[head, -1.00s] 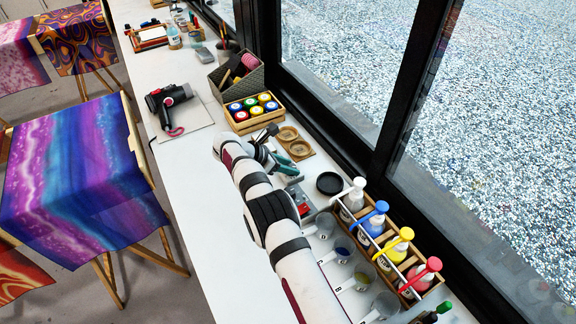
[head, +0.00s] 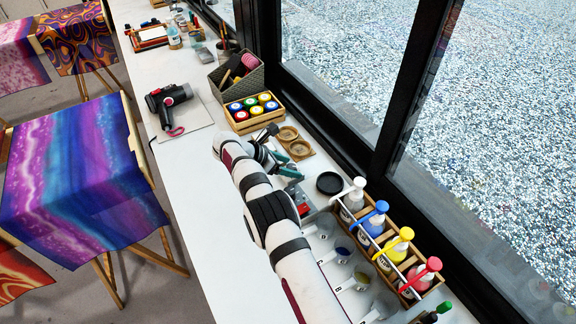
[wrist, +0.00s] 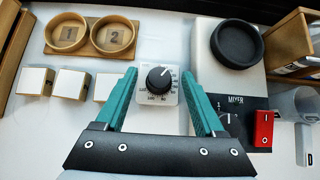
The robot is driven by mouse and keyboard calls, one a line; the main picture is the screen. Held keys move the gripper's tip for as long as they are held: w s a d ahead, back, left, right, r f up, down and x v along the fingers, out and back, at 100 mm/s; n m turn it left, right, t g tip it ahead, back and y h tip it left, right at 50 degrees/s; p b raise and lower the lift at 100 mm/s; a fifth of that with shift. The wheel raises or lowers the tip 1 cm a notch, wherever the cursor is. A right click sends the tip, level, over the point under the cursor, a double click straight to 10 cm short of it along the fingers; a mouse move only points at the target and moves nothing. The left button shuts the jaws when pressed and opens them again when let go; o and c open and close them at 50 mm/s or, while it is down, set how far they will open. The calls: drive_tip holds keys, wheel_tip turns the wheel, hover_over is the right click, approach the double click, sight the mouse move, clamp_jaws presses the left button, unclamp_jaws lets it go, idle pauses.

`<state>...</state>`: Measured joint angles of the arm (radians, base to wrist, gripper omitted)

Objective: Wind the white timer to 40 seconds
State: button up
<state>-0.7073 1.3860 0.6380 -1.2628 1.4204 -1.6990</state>
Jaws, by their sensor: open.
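The white timer (wrist: 144,97) stands on the bench in the wrist view, with a round black dial knob (wrist: 159,79) on its face and a scale printed around it. The knob's light mark points up and to the right; the scale figures are too small to read. My gripper (wrist: 163,82) is open, its two teal fingers on either side of the timer, with the knob between them and apart from both. In the head view my gripper (head: 281,163) is above the bench, and my arm hides the timer there.
A mixer (wrist: 258,96) with a black round top and red switch stands to the right. Wooden holders (wrist: 92,34) marked 1 and 2 and several white blocks (wrist: 71,84) lie to the left. A wooden rack of pump bottles (head: 417,283) stands by the window.

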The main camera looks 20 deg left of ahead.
drive_tip(key=v, duration=1.5)
drive_tip(key=shift+s+a+r, duration=0.2)
drive_tip(key=shift+s+r, duration=0.05)
drive_tip(key=d+m+g, duration=0.1)
drive_tip(key=d, duration=0.1)
drive_tip(key=w+d+f+m+g+y, duration=0.1)
drive_tip(key=d, duration=0.1)
drive_tip(key=w+d+m+g+y, duration=0.1)
drive_tip(key=d+g, duration=0.1)
drive_tip(key=d, duration=0.1)
drive_tip(key=shift+w+d+f+m, duration=0.1)
drive_tip(key=shift+w+f+m, duration=0.15)
drive_tip(key=shift+f+m, duration=0.05)
drive_tip(key=w+d+r+m+g+y, duration=0.2)
drive_tip(key=w+d+r+m+y, duration=0.3)
drive_tip(key=d+m+y, duration=0.35)
drive_tip(key=shift+n, duration=0.45)
drive_tip(key=x, duration=0.9)
drive_tip(key=a+x, duration=0.1)
drive_tip(key=x, duration=0.4)
drive_tip(key=shift+w+a+f, duration=0.1)
drive_tip(key=shift+w+f, duration=0.05)
drive_tip(key=shift+w, duration=0.2)
drive_tip(key=shift+a+f, duration=0.2)
drive_tip(key=shift+f, duration=0.15)
clamp_jaws()
